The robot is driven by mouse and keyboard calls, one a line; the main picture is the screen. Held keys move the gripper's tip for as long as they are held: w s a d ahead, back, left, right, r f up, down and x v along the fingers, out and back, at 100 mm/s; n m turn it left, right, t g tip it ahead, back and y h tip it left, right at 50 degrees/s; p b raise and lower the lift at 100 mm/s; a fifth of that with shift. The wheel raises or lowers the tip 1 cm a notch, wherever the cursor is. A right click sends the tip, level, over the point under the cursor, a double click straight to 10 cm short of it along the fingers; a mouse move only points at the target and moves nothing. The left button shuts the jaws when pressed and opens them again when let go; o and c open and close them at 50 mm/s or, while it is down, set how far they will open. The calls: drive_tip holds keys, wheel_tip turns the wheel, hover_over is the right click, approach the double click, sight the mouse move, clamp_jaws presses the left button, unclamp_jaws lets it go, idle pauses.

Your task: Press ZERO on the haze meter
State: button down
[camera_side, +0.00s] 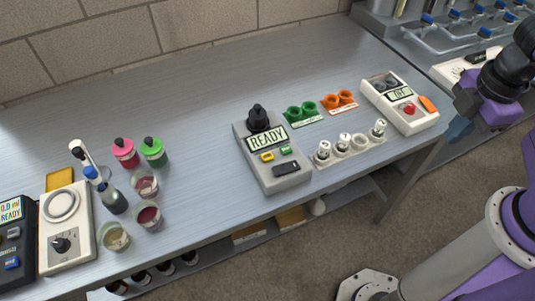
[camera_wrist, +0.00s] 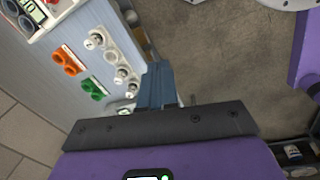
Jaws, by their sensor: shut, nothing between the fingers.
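A grey meter with a black cap (camera_side: 276,163) sits mid-bench in the side view and looks like the haze meter. Its display reads READY. Below the display are a yellow button (camera_side: 267,156), a green button (camera_side: 286,150) and a dark button (camera_side: 286,169); their labels are too small to read. My gripper (camera_side: 457,130) is in the air at the right, beyond the bench's front edge and well apart from the meter. In the wrist view its blue fingers (camera_wrist: 158,75) are together and empty. My gripper hides most of the meter there.
A vial rack (camera_side: 368,145), green holders (camera_side: 301,112) and orange holders (camera_side: 339,100) stand right of the meter. A white device (camera_side: 399,101) reading OFF is farther right. Cups, bottles and a stirrer (camera_side: 65,240) stand left. Bench between cups and meter is clear.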

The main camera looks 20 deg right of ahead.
drive_tip(key=w+a+n+t+h, duration=0.1)
drive_tip(key=w+a+n+t, duration=0.2)
drive_tip(key=w+a+n, duration=0.35)
drive_tip(key=n+t+y, duration=0.3)
drive_tip(key=n+t, duration=0.2)
drive_tip(key=n, duration=2.1)
hover_over(269, 159)
wheel_tip(269, 159, down, 6)
drive_tip(key=shift+r, duration=0.15)
drive_tip(key=shift+f, duration=4.4)
drive_tip(key=shift+f, duration=0.2)
drive_tip(key=shift+f, duration=0.25)
